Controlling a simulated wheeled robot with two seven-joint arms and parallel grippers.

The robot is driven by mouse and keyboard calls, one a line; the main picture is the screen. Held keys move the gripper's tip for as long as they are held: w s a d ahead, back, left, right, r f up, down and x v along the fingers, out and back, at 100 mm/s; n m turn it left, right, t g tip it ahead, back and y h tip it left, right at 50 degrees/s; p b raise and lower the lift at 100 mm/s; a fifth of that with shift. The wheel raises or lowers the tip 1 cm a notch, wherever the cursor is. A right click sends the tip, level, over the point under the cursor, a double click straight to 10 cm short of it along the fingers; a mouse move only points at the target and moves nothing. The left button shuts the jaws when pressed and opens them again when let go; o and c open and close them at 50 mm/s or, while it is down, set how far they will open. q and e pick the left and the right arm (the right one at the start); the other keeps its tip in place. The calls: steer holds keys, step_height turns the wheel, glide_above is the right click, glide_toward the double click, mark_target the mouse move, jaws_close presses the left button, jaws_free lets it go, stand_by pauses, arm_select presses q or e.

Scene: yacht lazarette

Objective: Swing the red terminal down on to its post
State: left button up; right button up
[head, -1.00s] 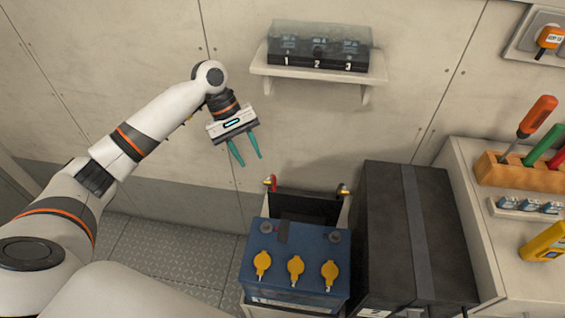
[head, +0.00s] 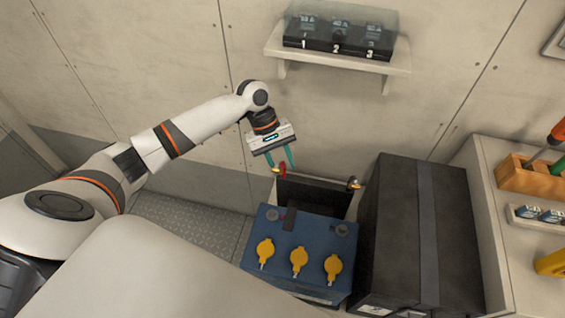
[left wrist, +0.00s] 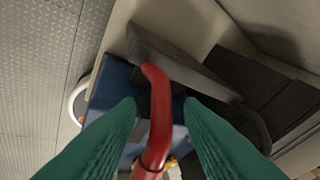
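The red terminal (head: 281,170) stands up at the back left edge of the battery box, behind the blue battery (head: 310,245). The battery's two round grey posts are on its top, at the left (head: 272,215) and right (head: 343,230). My left gripper (head: 281,161) is at the red terminal with its teal fingers pointing down. In the left wrist view the red terminal and its lead (left wrist: 158,110) run between the two open fingers, with a gap on each side. My right gripper is not in view.
A second terminal with a brass end (head: 354,183) stands at the box's back right. A tall black case (head: 400,230) is close on the battery's right. Yellow caps (head: 299,260) stand on the battery. A wall shelf (head: 345,58) holds a numbered switch box above.

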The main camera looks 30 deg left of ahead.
arm_select(q)
steer(key=shift+d+f, duration=0.15)
steer(key=shift+f, duration=0.2)
steer(key=shift+c, duration=0.5)
jaws_close()
steer(key=shift+s+r+p, duration=0.1)
steer(key=shift+r+p, duration=0.1)
steer(key=shift+p, duration=0.3)
steer(key=s+d+f+m+t+y+p, duration=0.1)
steer(key=s+f+t+p, duration=0.3)
steer(key=t+p, duration=0.6)
steer(key=shift+s+d+f+m+t+y, duration=0.2)
steer(key=shift+s+m+t+y, duration=0.5)
steer(key=shift+m+t, duration=0.15)
